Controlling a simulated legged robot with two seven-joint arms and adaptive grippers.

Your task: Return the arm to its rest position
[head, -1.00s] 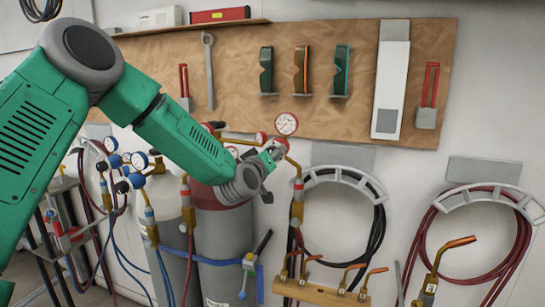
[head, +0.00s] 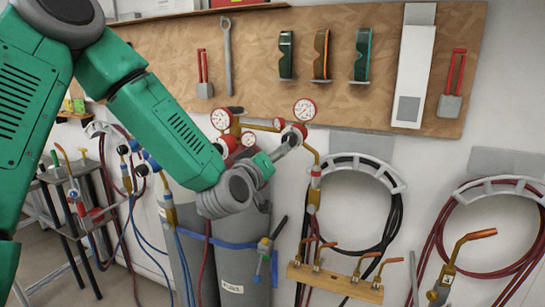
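My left arm (head: 165,130), green with grey joints, comes in from the left and reaches across the picture. Its gripper (head: 285,150) is small and dark at the arm's end, in front of or beside the pressure gauges, and whether it touches them cannot be told. Its fingers are too small and overlapped to show whether they are open. I see nothing clearly held. My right gripper is not in view.
Gas cylinders (head: 235,262) with gauges (head: 305,110) stand behind the arm. A brown tool board (head: 380,110) hangs on the wall. Coiled hoses (head: 392,225) and a wooden torch rack (head: 335,283) are to the right. A metal stand (head: 70,200) is at left.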

